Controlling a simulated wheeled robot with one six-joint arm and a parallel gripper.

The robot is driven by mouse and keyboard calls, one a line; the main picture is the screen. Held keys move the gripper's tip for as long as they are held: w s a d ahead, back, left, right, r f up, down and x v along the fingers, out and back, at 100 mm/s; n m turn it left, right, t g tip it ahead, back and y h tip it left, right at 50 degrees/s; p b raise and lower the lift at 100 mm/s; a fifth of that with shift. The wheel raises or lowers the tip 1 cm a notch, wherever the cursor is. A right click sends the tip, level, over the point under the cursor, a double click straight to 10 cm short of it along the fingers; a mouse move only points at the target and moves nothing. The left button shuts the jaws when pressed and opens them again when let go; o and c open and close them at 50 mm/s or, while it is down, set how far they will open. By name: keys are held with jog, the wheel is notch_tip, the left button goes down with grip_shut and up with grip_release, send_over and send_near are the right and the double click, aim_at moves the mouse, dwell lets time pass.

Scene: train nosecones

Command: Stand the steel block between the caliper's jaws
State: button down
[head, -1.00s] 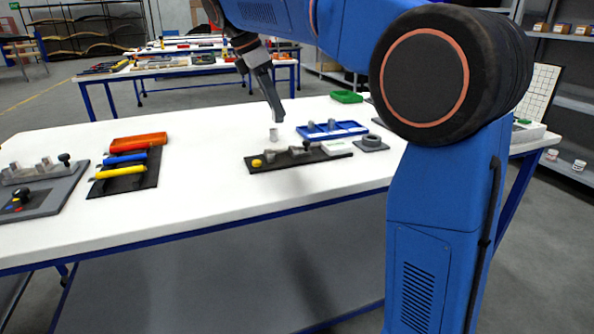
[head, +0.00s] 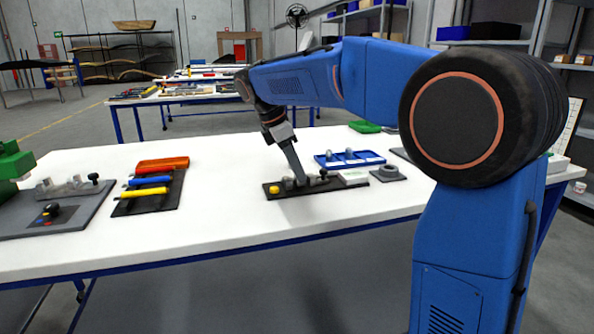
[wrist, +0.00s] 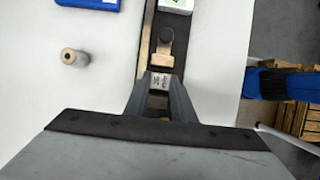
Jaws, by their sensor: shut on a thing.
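My gripper (wrist: 158,88) is shut on the steel block (wrist: 160,82), a small grey block with dark marks on its top, between the fingertips in the wrist view. In the head view my gripper (head: 301,181) reaches down over the dark board (head: 290,194) that carries the caliper (head: 322,178). In the wrist view the caliper's long pale bar (wrist: 148,40) runs away from the fingers. The block is at the near part of the caliper. The fingers hide the jaws, and I cannot tell whether the block touches the board.
A pale cylinder (wrist: 73,57) stands on the table beside the board. A blue tray (head: 350,162), a white box (head: 353,177) and a grey ring (head: 388,173) are nearby. Colored handles (head: 150,181) lie on a dark mat at left. The white table between is clear.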

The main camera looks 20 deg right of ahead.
jog(key=shift+f, duration=0.2)
jog(key=c, duration=1.5)
grip_release()
jog(key=shift+r, duration=0.1)
jog(key=v, duration=1.2)
jog(key=s+d+f+m+y, duration=0.1)
jog(key=s+d+f+m, duration=0.1)
jog(key=s, duration=0.3)
jog(key=s+d+f+m+t+y, duration=0.1)
jog(key=s+d+f+m, duration=0.2)
jog(key=s, duration=0.3)
jog(key=s+d+f+m+t, duration=0.1)
jog(key=s+d+f+m, duration=0.2)
jog(key=s, duration=0.3)
jog(key=shift+s+d+f+y, duration=0.25)
jog(key=shift+d+f+y, duration=0.15)
jog(key=shift+d+f, duration=0.35)
jog(key=s+f+m+t, duration=0.1)
jog(key=s+f+m, duration=0.2)
jog(key=s+f, duration=0.2)
jog(key=s+d+f+m+t+y, duration=0.1)
jog(key=s+f+m, duration=0.2)
jog(key=s+f, duration=0.2)
jog(key=s+d+f+m, duration=0.1)
jog(key=s+f+m, duration=0.3)
jog(key=s+f, duration=0.2)
jog(key=shift+d+f+t+y, duration=0.1)
jog(key=shift+f+t+y, duration=0.3)
jog(key=shift+f, duration=0.35)
